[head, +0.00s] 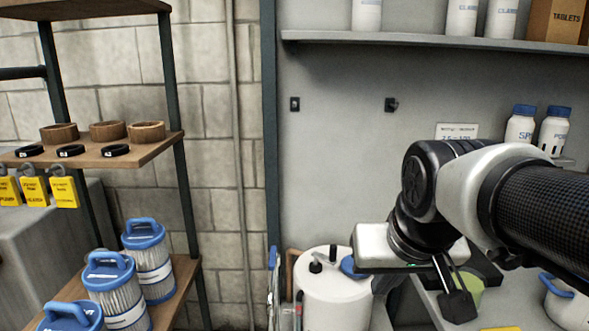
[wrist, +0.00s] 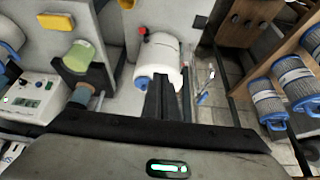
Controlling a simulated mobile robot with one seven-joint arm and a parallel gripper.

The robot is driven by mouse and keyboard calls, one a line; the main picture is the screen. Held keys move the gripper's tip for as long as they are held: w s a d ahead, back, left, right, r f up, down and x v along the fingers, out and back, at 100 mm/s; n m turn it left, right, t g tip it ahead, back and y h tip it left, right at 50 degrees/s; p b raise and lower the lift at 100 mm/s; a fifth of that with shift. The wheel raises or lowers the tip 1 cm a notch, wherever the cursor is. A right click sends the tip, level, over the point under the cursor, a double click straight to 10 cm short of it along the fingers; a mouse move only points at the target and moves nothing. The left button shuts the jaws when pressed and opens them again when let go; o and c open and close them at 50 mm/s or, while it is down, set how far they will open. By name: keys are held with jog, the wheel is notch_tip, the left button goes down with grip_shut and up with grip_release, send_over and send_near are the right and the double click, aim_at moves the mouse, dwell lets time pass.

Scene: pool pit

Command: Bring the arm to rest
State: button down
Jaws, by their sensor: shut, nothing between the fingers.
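My arm reaches in from the right edge of the head view, bent at a black and white joint. My gripper (head: 458,305) points down at the lower right, in front of the grey wall panel. Its fingers are together with nothing between them. In the wrist view the dark fingers (wrist: 165,100) are also closed. Behind them in that view is a white cylindrical tank (wrist: 160,58) with a blue knob. The same tank (head: 332,298) stands left of my gripper in the head view. I cannot tell the exact gap between them.
A shelf rack with blue-capped filter cartridges (head: 147,262) and wooden rings (head: 108,131) stands at left. White bottles (head: 520,126) stand at the right. A green cylinder (wrist: 80,56) and a white meter box (wrist: 34,98) are left in the wrist view. The wall between rack and panel is clear.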

jog(key=s+f, duration=0.3)
jog(key=s, duration=0.4)
notch_tip(320, 180, up, 12)
jog(key=p, duration=1.2)
jog(key=shift+s+d+r, duration=0.15)
jog(key=shift+d+r, duration=0.05)
jog(key=shift+d, duration=0.1)
